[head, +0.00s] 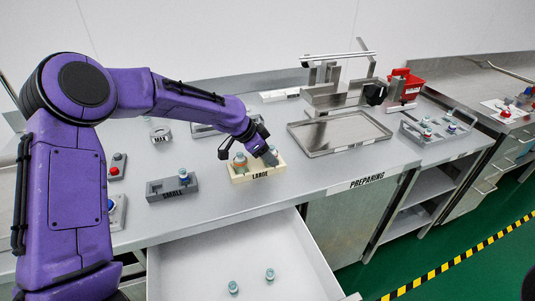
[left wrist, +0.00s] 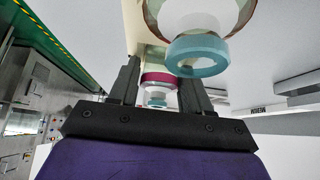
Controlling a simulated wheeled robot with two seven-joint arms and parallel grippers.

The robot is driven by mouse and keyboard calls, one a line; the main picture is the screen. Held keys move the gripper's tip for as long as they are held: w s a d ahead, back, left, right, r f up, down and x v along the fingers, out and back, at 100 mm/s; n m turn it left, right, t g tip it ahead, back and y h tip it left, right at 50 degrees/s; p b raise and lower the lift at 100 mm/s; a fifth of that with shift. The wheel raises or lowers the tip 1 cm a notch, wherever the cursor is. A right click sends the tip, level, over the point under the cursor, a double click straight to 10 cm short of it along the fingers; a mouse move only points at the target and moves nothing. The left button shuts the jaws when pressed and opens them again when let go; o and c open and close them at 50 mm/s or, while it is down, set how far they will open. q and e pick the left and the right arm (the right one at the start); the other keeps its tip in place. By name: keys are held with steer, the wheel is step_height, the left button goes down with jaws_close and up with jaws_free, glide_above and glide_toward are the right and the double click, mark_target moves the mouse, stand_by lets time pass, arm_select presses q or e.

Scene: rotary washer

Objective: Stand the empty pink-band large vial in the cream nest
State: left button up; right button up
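The cream nest (head: 271,175), marked LARGE, stands on the grey bench. A large clear vial with a teal ring (head: 240,160) stands in its left part; it shows large in the left wrist view (left wrist: 197,54). My left gripper (head: 266,156) is low over the nest's right part, beside that vial. In the left wrist view, the pink-band vial (left wrist: 157,77) is between the two dark fingers, which appear closed on its sides. The fingers mostly hide it in the head view, so I cannot tell whether its base touches the nest. My right gripper is not in view.
A grey SMALL nest (head: 160,193) holds a vial to the left, near red and blue buttons. A metal tray (head: 340,133) lies to the right, with a vial rack (head: 440,130) beyond. Below, an open drawer (head: 205,262) holds two vials.

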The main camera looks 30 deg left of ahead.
arm_select(q)
steer(key=shift+s+f, duration=0.3)
steer(key=shift+f, duration=0.2)
steer(key=shift+s+f, duration=0.25)
steer(key=shift+f, duration=0.25)
steer(key=shift+r, duration=0.25)
steer(key=v, duration=0.4)
steer(key=w+v, duration=0.1)
steer(key=v, duration=0.7)
steer(key=shift+w+r, duration=0.2)
steer(key=shift+r, duration=0.35)
